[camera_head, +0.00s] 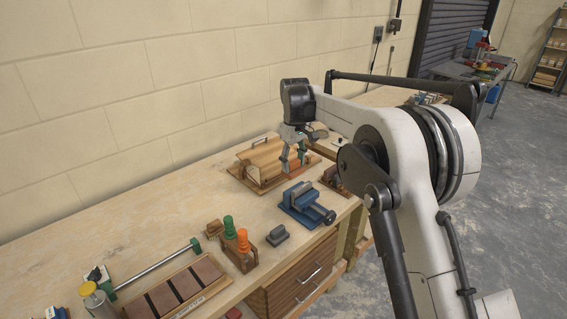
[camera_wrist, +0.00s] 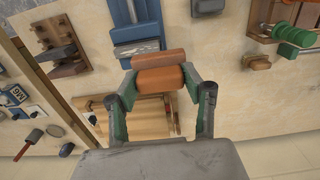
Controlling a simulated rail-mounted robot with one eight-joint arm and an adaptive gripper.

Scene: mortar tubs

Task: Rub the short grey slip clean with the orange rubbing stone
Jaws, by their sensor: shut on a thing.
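My gripper (camera_wrist: 160,92) is shut on the orange rubbing stone (camera_wrist: 162,80), an orange-brown block held between the two green-grey fingers. In the head view, my gripper (camera_head: 294,158) is above the right part of a wooden board. I cannot tell for sure which grey piece is the short grey slip. A small grey block (camera_head: 277,235) lies on the bench near the front; it also shows at the top edge of the wrist view (camera_wrist: 208,6). A pale grey, streaked surface (camera_wrist: 136,48) shows at the blue vise, just beyond the stone.
The blue vise (camera_head: 306,203) stands at the bench front. The wooden board (camera_head: 248,164) has a metal handle. A wooden stand (camera_head: 243,257) holds green and orange handled tools. A tray of dark plates (camera_head: 180,290) is at front left. The bench's left back is clear.

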